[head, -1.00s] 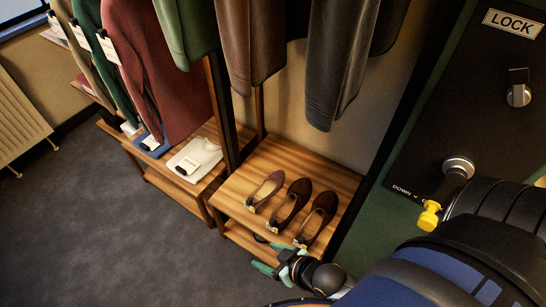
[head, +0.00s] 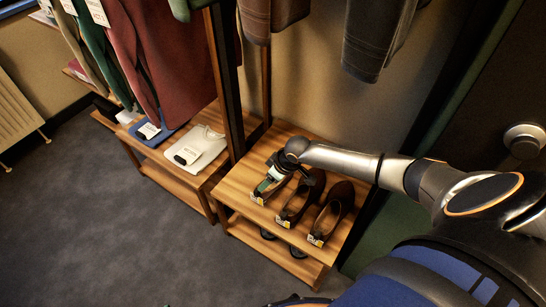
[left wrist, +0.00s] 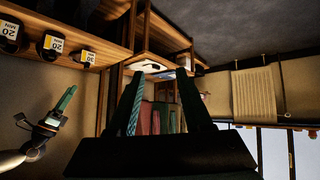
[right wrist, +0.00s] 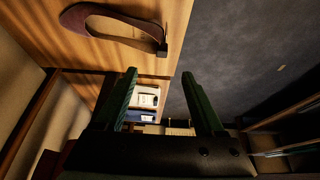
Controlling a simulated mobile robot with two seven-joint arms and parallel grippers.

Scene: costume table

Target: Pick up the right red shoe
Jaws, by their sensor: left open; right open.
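Three dark red-brown shoes stand side by side on the upper wooden shelf in the head view: a left one (head: 259,194), a middle one (head: 291,208) and a right one (head: 331,212). My right gripper (head: 268,184) is over the left shoe and partly hides it. In the right wrist view its fingers (right wrist: 160,74) are open and empty, with one reddish-brown shoe (right wrist: 105,22) beyond them at upper left. My left gripper (left wrist: 161,74) is open and empty in its wrist view. That view also shows my right gripper (left wrist: 52,122) at left.
A folded white shirt (head: 203,143) and a blue one (head: 153,132) lie on the neighbouring shelf (head: 180,168). A dark upright post (head: 224,80) stands between the shelves. Clothes (head: 150,60) hang above. The grey floor (head: 110,230) is clear.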

